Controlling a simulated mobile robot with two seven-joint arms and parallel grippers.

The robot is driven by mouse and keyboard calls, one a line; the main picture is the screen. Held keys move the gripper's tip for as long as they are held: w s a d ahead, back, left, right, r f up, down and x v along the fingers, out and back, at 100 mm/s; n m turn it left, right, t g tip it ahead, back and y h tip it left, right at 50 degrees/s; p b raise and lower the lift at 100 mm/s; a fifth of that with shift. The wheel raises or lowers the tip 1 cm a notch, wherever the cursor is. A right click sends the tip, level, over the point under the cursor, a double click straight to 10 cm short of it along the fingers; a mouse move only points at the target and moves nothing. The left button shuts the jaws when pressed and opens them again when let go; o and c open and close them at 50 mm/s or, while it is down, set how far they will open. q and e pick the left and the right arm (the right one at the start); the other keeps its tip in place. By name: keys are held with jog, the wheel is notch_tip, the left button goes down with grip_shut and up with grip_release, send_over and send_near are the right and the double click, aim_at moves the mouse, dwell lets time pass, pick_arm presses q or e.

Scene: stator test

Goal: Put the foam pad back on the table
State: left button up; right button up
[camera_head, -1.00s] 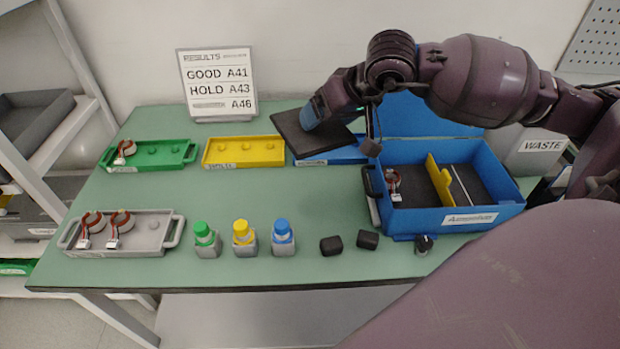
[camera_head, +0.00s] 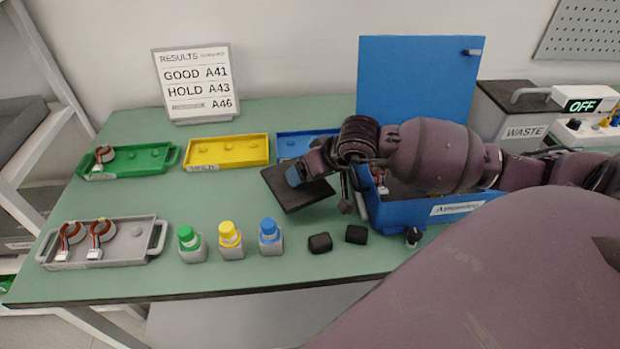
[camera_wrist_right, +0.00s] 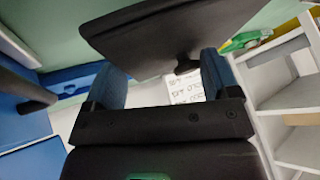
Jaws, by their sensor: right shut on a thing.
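The foam pad (camera_head: 287,194) is a dark, flat, square sheet in the head view. It is over the table (camera_head: 130,195), between the blue tray and the small bottles. It looks slightly tilted, and I cannot tell whether its lower edge touches the table. My right gripper (camera_head: 308,173) is shut on the pad's far right part. In the right wrist view the pad (camera_wrist_right: 165,38) extends beyond the blue fingers of my right gripper (camera_wrist_right: 165,70). My left gripper is not in view.
A blue case (camera_head: 395,213) with its lid (camera_head: 415,80) up stands right of the pad. A blue tray (camera_head: 300,146) lies behind it and a yellow tray (camera_head: 225,152) behind left. Two dark blocks (camera_head: 320,243) and a blue-capped bottle (camera_head: 270,240) stand in front. Table left of the pad is clear.

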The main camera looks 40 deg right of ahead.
aim_at(311, 184)
notch_tip(311, 184, down, 4)
jog(key=shift+r, duration=0.1)
jog(key=shift+f, duration=0.25)
jog(key=shift+f+b, duration=0.35)
jog(key=shift+b, duration=0.1)
